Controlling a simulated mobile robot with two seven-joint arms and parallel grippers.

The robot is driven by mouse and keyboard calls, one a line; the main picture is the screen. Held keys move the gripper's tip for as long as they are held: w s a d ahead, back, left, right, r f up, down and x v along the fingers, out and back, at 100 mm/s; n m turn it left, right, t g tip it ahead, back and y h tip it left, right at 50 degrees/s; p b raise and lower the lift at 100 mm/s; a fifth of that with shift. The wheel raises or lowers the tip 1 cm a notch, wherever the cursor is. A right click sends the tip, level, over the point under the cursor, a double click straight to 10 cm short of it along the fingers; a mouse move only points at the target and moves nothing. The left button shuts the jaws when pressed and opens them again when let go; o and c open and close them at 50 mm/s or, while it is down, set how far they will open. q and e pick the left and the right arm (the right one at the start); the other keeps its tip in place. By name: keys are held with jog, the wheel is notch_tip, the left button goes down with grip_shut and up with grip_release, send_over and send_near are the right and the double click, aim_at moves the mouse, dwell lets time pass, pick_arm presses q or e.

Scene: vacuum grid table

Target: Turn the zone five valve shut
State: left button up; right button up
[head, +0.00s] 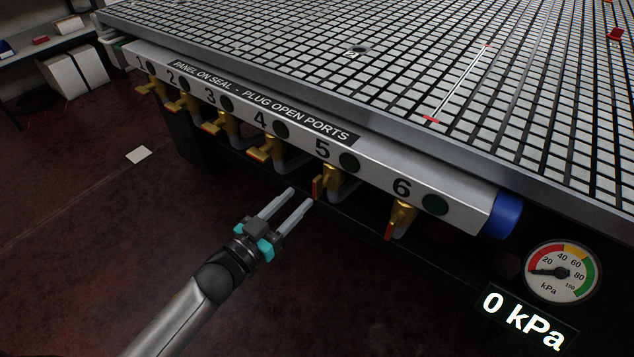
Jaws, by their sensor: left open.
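The zone five valve (329,180) is a brass valve under the number 5 on the manifold's front, with a red-tipped handle (317,188) at its left side. A dark round disc sits beside the number. My left gripper (300,198) is open and empty, its two grey fingers pointing up and right toward the zone five handle. The fingertips are just left of the handle in the picture; I cannot tell whether they touch it. My right gripper is not in view.
The grey manifold (462,211) carries several numbered brass valves, with valve four (268,150) and valve six (402,216) flanking. The grid table (330,75) lies above. A gauge (561,272) and a display (523,322) reading 0 kPa are at the lower right.

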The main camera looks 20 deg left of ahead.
aim_at(314, 183)
pick_arm(q)
jog(key=b+x, duration=0.2)
jog(key=x, duration=0.4)
jog(key=shift+w+d, duration=0.1)
jog(key=shift+w, duration=0.2)
jog(key=shift+x, duration=0.8)
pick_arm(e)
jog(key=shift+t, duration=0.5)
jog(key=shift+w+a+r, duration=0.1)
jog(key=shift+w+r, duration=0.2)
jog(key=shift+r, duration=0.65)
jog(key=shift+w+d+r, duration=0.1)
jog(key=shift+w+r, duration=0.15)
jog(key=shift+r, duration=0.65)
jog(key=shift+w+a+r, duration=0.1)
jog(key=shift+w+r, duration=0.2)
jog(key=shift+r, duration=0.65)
pick_arm(q)
jog(key=shift+c, duration=0.2)
grip_shut()
